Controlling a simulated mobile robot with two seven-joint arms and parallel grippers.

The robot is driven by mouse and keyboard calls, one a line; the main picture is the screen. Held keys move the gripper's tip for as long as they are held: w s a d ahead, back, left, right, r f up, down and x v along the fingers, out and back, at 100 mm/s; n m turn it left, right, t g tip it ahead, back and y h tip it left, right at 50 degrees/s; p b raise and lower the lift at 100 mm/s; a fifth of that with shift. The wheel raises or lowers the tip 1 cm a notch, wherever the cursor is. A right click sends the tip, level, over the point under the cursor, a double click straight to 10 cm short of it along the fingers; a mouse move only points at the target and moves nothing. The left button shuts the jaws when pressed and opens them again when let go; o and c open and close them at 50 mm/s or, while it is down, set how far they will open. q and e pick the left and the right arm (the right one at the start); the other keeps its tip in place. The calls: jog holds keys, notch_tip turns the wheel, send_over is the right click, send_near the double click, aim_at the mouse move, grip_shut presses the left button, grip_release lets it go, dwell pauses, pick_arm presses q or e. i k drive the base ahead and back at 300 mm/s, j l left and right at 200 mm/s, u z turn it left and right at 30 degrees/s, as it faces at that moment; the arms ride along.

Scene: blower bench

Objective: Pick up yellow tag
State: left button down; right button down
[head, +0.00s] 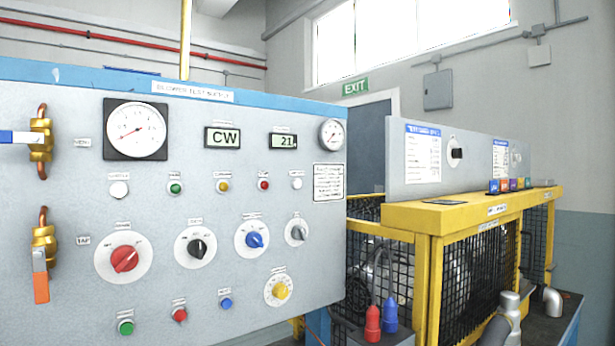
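A row of several small coloured tags (507,185) stands at the far end of the yellow guard's top ledge, below the grey upright panel. Blue, red and darker ones show; they are too small to tell for certain which one is yellow. Neither of my grippers shows in the head view, and nothing is seen touching the tags.
The grey control panel (75,205) with dials and knobs fills the left. The yellow mesh guard (424,216) stands at right; a dark flat item (443,202) lies on its ledge. Red (373,324) and blue (390,315) plugs and grey pipe fittings (510,305) stand low in front.

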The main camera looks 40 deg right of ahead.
aim_at(520, 181)
jog(key=z, duration=0.5)
jog(key=l+z, duration=0.15)
jog(key=z, duration=0.3)
jog(key=l+z, duration=0.1)
jog(key=z, duration=0.4)
jog(key=l+z, duration=0.1)
jog(key=l, duration=0.45)
jog(key=i+l, duration=0.1)
jog(key=l, duration=2.65)
jog(key=i+l, duration=0.25)
